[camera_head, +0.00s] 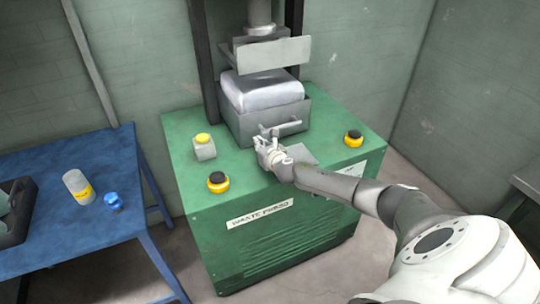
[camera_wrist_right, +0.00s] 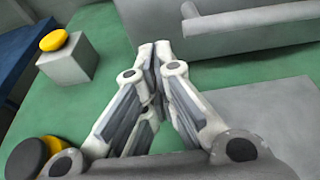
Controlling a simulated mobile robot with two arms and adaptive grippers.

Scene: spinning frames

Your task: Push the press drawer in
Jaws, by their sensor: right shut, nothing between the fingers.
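The grey press drawer (camera_head: 240,126) sits on the green waste press (camera_head: 190,180), below the raised press plate (camera_head: 272,53). A pale silvery block (camera_head: 265,92) lies in the drawer and rises above its rim. A bar handle (camera_head: 288,127) is on the drawer's front; in the right wrist view the drawer front (camera_wrist_right: 215,38) and handle (camera_wrist_right: 255,18) show at the top. My right gripper (camera_head: 264,137) is shut and empty, at the left end of the handle. I cannot tell whether it touches the handle. My left gripper is not in view.
A box with a yellow button (camera_head: 204,148) stands left of the drawer. Black-and-yellow buttons stand at the press's front left (camera_head: 218,182) and right (camera_head: 353,138). A blue table (camera_head: 60,220) on the left carries a yellow-labelled bottle (camera_head: 78,187), a blue item (camera_head: 113,201) and a black tray (camera_head: 20,215).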

